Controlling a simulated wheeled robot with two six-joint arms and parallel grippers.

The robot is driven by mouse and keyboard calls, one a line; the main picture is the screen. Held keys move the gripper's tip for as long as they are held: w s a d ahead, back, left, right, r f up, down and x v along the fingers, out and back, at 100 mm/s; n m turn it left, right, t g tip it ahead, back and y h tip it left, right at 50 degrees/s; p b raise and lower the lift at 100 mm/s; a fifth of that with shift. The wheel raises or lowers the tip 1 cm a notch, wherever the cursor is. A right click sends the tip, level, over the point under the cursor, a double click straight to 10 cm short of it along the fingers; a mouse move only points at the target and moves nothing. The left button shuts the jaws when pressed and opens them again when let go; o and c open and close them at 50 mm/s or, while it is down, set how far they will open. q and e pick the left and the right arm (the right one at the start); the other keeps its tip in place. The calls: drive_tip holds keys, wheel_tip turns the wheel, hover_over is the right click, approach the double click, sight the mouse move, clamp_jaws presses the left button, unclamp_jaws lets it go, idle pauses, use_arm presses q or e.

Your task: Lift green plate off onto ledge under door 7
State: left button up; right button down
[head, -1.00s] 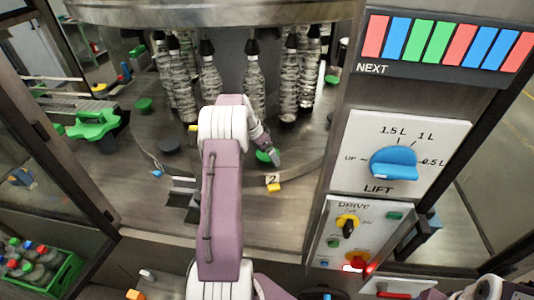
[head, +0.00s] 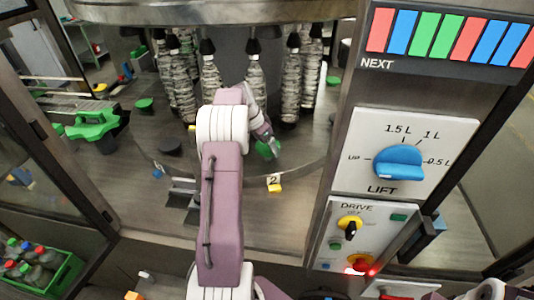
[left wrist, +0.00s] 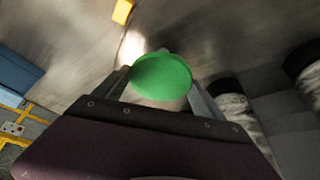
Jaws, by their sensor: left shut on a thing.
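A round green plate (left wrist: 161,77) sits between the two fingers of my left gripper (left wrist: 160,84) in the left wrist view, and the fingers are shut on it. In the head view the green plate (head: 268,149) shows at the tip of my left gripper (head: 266,141), over the round machine table. It looks tilted there. A small gap under the plate cannot be judged. A yellow marker with the label 2 (head: 274,184) is just in front of it. Door 7 and its ledge cannot be made out. My right gripper cannot be made out at the lower right.
Several bottles (head: 256,85) hang behind the gripper. Other green plates are on the table, one at the left (head: 144,104). The control panel with the blue LIFT knob (head: 399,162) stands at the right. A green crate of bottles (head: 62,276) is at the lower left.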

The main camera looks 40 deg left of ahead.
use_arm(q)
drive_tip(key=d+r+b, duration=0.3)
drive_tip(key=d+r, duration=0.3)
drive_tip(key=d, duration=0.5)
wheel_tip(320, 180, up, 8)
drive_tip(key=p, duration=0.6)
drive_tip(key=shift+s+d+p, duration=0.35)
drive_tip(key=shift+s, duration=0.05)
drive_tip(key=shift+f, duration=0.1)
